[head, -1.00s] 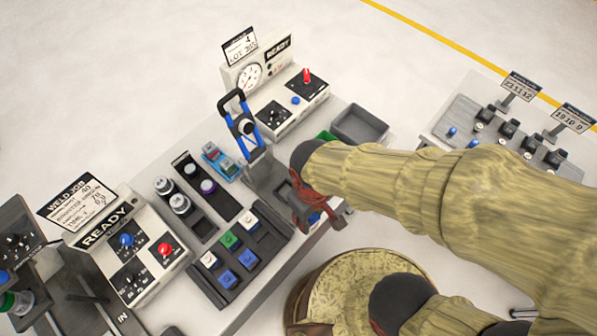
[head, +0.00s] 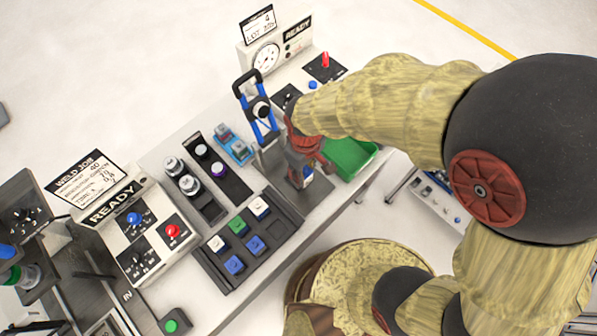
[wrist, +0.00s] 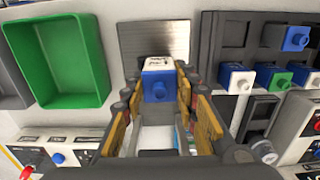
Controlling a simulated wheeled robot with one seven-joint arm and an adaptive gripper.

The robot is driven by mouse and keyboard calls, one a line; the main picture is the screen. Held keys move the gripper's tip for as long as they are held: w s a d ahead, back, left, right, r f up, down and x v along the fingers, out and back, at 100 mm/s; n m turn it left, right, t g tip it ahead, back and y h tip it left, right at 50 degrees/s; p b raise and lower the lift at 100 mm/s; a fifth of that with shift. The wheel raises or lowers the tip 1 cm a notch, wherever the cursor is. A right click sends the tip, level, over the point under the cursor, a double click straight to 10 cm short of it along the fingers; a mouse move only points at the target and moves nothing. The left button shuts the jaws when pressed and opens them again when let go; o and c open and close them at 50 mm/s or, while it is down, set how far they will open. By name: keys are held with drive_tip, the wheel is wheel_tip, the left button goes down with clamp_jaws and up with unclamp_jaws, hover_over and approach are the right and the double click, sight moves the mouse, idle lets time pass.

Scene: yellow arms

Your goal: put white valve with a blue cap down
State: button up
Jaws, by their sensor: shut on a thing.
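In the head view the valve (head: 306,172) shows small and partly hidden by the fingers. My gripper (head: 303,158) is shut on it, over the grey plate (head: 318,188) in front of the blue-handled clamp. The gripper (wrist: 157,90) and the bare plate (wrist: 155,38) also show in the wrist view. I cannot tell whether the valve touches the plate.
The blue-handled clamp (head: 260,120) stands close behind my gripper. A green bin (head: 350,157) is to the right. A dark rack (head: 273,238) with several white, green and blue capped blocks is at the left front. A control box with a gauge (head: 266,60) stands behind.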

drive_tip(key=w+f, duration=0.1)
drive_tip(key=a+f, duration=0.1)
drive_tip(key=w+f, duration=0.1)
drive_tip(key=shift+w+a+f, duration=0.3)
drive_tip(key=shift+a+f, duration=0.05)
drive_tip(key=shift+f, duration=0.05)
drive_tip(key=shift+f+b, duration=0.5)
drive_tip(key=shift+f, duration=1)
drive_tip(key=shift+f, duration=0.15)
drive_tip(key=o, duration=1.2)
wheel_tip(320, 180, up, 12)
drive_tip(key=p, duration=0.2)
drive_tip(key=d+r+m+t, duration=0.2)
drive_tip(key=d+r+m, duration=0.2)
drive_tip(key=d+r, duration=0.8)
drive_tip(key=s+d+r+m+t, duration=0.1)
drive_tip(key=s+d+r+m, duration=0.1)
drive_tip(key=d+r, duration=0.1)
drive_tip(key=s+d+r+m+t, duration=0.1)
drive_tip(key=s+d+r+m, duration=0.1)
drive_tip(key=s+d+r, duration=0.1)
drive_tip(key=s+d+r+m+t, duration=0.1)
drive_tip(key=s+d+r+m, duration=0.1)
drive_tip(key=d+r, duration=0.2)
drive_tip(key=shift+s+d+r+t, duration=0.15)
drive_tip(key=shift+s+d+t, duration=0.1)
drive_tip(key=shift+d+t, duration=0.1)
